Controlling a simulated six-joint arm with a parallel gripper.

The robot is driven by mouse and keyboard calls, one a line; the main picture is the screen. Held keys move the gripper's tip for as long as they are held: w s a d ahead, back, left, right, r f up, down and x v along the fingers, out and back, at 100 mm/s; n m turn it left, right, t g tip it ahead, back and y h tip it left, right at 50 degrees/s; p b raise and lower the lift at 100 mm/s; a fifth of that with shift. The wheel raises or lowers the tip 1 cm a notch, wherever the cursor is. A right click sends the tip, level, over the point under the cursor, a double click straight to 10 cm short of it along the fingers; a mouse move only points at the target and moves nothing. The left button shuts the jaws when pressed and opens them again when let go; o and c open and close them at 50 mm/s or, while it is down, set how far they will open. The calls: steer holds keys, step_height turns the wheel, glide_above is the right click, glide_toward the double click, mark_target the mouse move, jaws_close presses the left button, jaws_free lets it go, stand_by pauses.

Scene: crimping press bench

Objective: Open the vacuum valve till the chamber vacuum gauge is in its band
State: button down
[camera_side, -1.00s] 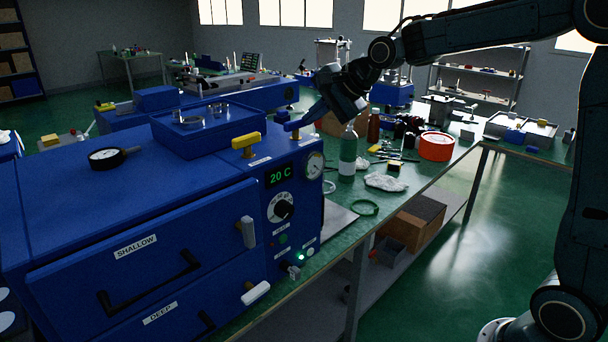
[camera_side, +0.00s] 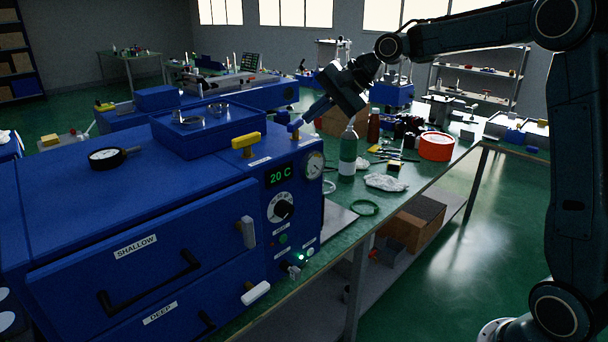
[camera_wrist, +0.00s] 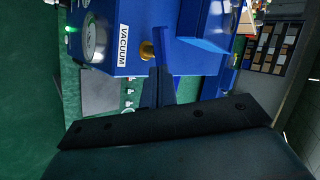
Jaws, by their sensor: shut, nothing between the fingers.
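The vacuum valve's blue handle (camera_side: 295,126) is on top of the blue oven at its right end. In the wrist view the blue handle (camera_wrist: 163,42) stands beside a brass stem (camera_wrist: 147,50) near the VACUUM label (camera_wrist: 123,45). My gripper (camera_side: 303,121) is shut and empty, its fingertips right at the handle; I cannot tell if they touch. In the wrist view the fingers (camera_wrist: 160,72) overlap the handle's near end. The round vacuum gauge (camera_side: 314,165) is on the front panel below the valve; its needle is too small to read. The gauge shows edge-on in the wrist view (camera_wrist: 95,38).
A yellow-handled valve (camera_side: 246,142) stands left of the blue one. A blue tray block (camera_side: 207,140) with metal dishes is behind it. The temperature display (camera_side: 279,175) reads 20 C.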

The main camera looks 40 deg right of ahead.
steer(key=shift+w+d+n+g+y, duration=0.15)
steer(key=shift+w+n+g+y, duration=0.15)
steer(key=shift+n+y, duration=0.35)
steer(key=shift+w+d+n+g+y, duration=0.15)
steer(key=shift+n+g+y, duration=0.25)
steer(key=shift+n, duration=0.45)
steer(key=shift+w, duration=1.2)
stand_by(0.7)
